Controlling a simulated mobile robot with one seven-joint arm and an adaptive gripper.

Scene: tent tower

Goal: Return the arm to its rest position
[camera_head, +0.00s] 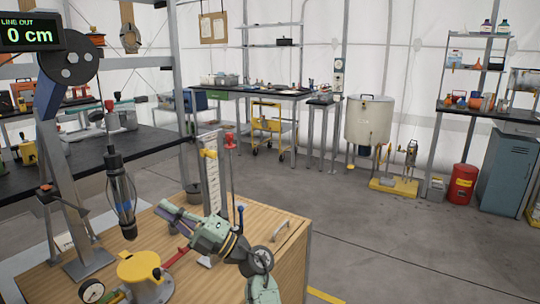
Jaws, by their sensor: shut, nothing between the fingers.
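My arm (212,235), pale green with dark joints, rises from the bottom of the view and bends left over the wooden bench top (285,239). My gripper (168,208), dark grey-purple, is at its far end and points up and left. It is shut and empty, to the right of the hanging dark cage-like tool (122,196). The exact gap between them cannot be told. The gripper's fingertips are small in this view.
A metal stand with a pulley (70,58) and a "0 cm" display (30,33) stands at left. A white scale post (212,185) with a red-topped rod is behind my arm. A yellow-topped cylinder (139,267) and a gauge (91,291) are in front. Open floor lies right.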

